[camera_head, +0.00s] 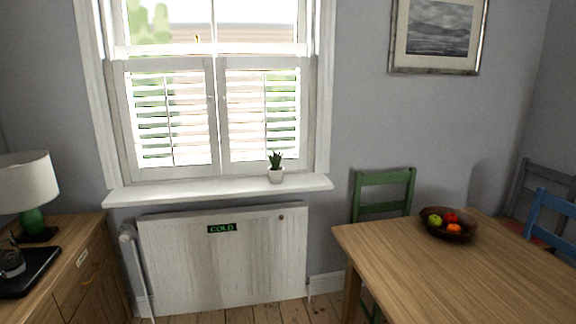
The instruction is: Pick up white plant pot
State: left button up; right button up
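A small white plant pot (276,176) with a green spiky plant (276,159) stands upright on the white window sill (200,191). It is on the right half of the sill, in front of the shuttered window. Neither of my grippers shows in the head view.
A white radiator (225,264) is under the sill. On the right are a wooden table (480,268), a fruit bowl (448,229) and a green chair (384,194). On the left, a wooden cabinet (95,275) holds a lamp (28,181). Some bare floor (322,309) shows between them.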

aim_at(276, 172)
jog(key=i+j+z, duration=0.15)
jog(key=i+j, duration=0.2)
jog(key=i, duration=0.25)
jog(key=i+j+z, duration=0.2)
jog(key=i+j, duration=0.25)
jog(key=i, duration=0.15)
